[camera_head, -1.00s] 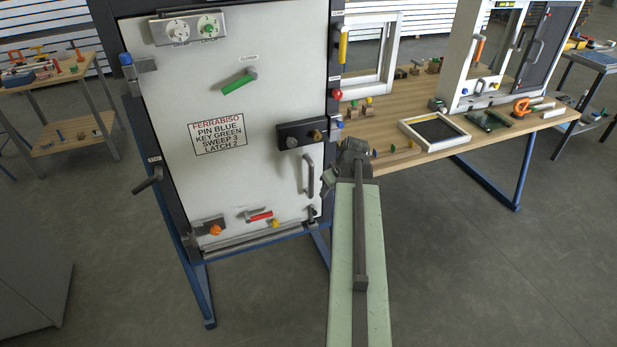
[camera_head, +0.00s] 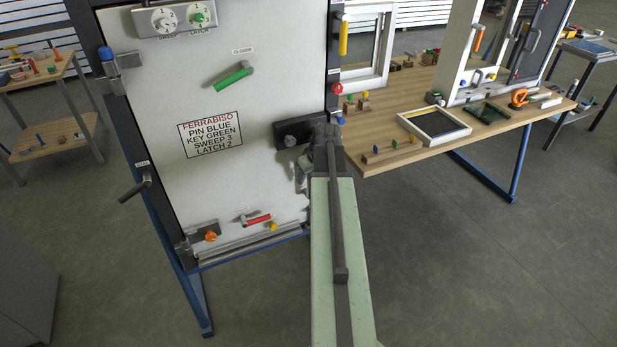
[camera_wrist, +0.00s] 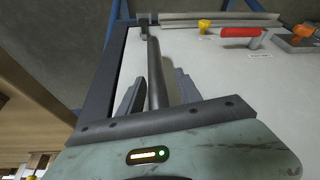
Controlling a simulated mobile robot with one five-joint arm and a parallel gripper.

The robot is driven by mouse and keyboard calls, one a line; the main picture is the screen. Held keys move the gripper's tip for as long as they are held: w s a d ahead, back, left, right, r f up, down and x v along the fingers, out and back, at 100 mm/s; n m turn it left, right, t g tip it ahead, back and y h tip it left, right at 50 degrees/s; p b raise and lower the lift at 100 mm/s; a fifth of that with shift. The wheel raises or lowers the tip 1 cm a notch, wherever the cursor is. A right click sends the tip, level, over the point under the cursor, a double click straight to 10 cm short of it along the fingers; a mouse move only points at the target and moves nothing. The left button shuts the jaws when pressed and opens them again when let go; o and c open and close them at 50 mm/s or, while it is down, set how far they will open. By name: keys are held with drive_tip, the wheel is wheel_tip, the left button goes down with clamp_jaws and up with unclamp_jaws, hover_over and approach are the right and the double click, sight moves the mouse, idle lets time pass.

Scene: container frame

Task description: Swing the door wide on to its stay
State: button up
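The white door (camera_head: 200,75) stands flat in its dark frame. It bears a sign (camera_head: 210,132), a green lever (camera_head: 232,77) and a red-handled latch (camera_head: 258,219). In the wrist view the dark upright pull handle (camera_wrist: 155,75) runs between the two fingers of my gripper (camera_wrist: 159,82), with gaps showing on both sides. The gripper is open around or just in front of the handle; the depth is unclear. In the head view my arm hides most of the handle and gripper (camera_head: 303,168).
A wooden bench (camera_head: 400,160) with window frames and small parts stands close on the right. Another bench (camera_head: 50,140) stands at the far left. A grey box-like unit (camera_head: 30,290) is at the lower left. The floor before the door is clear.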

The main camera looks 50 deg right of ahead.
clamp_jaws()
drive_tip(key=shift+s, duration=0.1)
idle(1.2)
